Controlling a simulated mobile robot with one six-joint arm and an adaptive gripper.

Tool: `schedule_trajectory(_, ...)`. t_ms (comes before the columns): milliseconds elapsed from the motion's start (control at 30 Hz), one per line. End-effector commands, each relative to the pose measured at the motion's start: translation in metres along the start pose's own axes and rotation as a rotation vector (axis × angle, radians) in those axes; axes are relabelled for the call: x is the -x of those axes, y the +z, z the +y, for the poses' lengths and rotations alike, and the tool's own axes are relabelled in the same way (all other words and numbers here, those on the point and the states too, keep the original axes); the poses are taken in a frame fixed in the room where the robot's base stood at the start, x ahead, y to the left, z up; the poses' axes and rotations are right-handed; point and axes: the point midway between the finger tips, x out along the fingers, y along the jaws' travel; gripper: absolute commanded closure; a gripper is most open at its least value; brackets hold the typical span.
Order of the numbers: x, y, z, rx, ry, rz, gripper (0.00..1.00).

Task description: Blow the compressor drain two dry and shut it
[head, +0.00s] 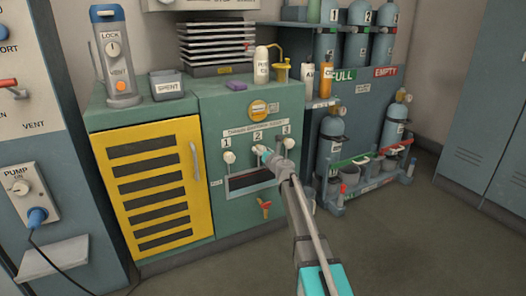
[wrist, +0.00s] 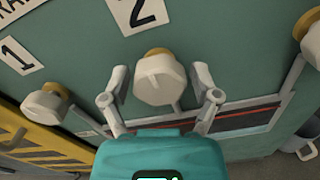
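The drain two knob (wrist: 158,80) is a pale grey faceted knob on a brass stem, under the label "2" (wrist: 140,13). In the wrist view my gripper (wrist: 160,98) has its two fingers spread, one on each side of the knob. I cannot tell whether they touch it. In the head view my gripper (head: 265,153) is at the panel below the label "2" and hides most of the knob. Drain one's knob (head: 229,157) and drain three's knob (head: 288,143) are on either side. Below is a dark, framed slot (head: 249,180).
A red-handled valve (head: 265,207) sits low on the panel. A yellow louvred door (head: 155,185) is to the left. A rack of blue cylinders (head: 334,140) stands close on the right. Bottles, including a white one (head: 261,67), stand on the cabinet top. The floor in front is clear.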

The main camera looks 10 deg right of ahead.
Motion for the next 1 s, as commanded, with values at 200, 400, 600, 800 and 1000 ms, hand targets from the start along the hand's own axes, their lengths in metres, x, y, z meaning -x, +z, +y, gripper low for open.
schedule_trajectory(200, -0.0001, 0.0000, 0.0001, 0.000, 0.000, 0.000, 0.75)
schedule_trajectory(400, 0.0010, 0.0012, -0.0044, 0.003, -0.004, -0.001, 0.85)
schedule_trajectory(600, 0.0006, 0.0010, -0.0039, 0.035, -0.006, -0.002, 0.85)
schedule_trajectory(800, 0.0004, 0.0010, -0.0036, 0.119, -0.007, -0.001, 0.85)
schedule_trajectory(1000, 0.0001, 0.0009, -0.0030, 0.261, -0.007, -0.001, 0.85)
